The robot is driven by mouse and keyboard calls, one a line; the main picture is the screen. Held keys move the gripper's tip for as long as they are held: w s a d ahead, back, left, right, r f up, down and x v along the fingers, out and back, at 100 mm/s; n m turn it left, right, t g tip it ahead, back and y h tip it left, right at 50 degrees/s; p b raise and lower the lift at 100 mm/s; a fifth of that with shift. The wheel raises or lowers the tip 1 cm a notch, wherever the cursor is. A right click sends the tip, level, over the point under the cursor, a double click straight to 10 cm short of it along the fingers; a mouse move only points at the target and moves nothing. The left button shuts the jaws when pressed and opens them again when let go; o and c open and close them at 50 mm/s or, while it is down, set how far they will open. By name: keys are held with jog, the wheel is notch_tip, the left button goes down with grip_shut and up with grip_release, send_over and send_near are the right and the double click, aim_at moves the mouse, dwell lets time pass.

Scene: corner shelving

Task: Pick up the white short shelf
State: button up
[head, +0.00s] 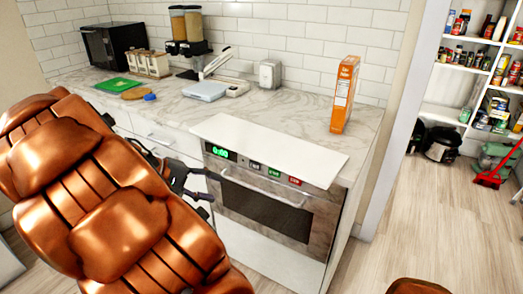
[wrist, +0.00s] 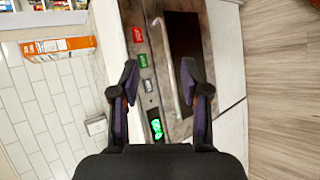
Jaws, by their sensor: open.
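The white short shelf appears to be the flat white board (head: 268,148) lying on the marble counter above the oven. Its front edge overhangs the oven face slightly. In the wrist view the white board (wrist: 108,40) runs as a pale strip left of the oven panel, partly hidden by my left finger. My gripper (head: 207,183) is open and empty in front of the oven's left side, below the board's left end and apart from it. In the wrist view the gripper's (wrist: 158,70) two dark fingers are spread, with the oven face and its handle seen between them.
An orange box (head: 345,95) stands on the counter behind the board's right end. The oven (head: 265,205) has a long protruding handle (head: 260,189). A white dispenser (head: 270,73) and a grey-blue scale-like item (head: 205,90) stand behind.

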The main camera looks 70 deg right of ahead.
jog(key=w+d+f+m+g+h+b, duration=0.2)
jog(key=d+g+h+b, duration=0.1)
jog(key=d, duration=0.8)
jog(key=g+h+b, duration=0.2)
jog(key=b, duration=0.1)
send_near(244, 153)
jog(key=x, duration=0.4)
jog(key=shift+s+d+f, duration=0.25)
jog(key=shift+f, duration=0.1)
jog(key=shift+p+x, duration=0.35)
jog(key=shift+x, duration=0.6)
jog(key=shift+p+x, duration=0.35)
jog(key=shift+x, duration=2.65)
jog(key=shift+r, duration=0.15)
grip_shut()
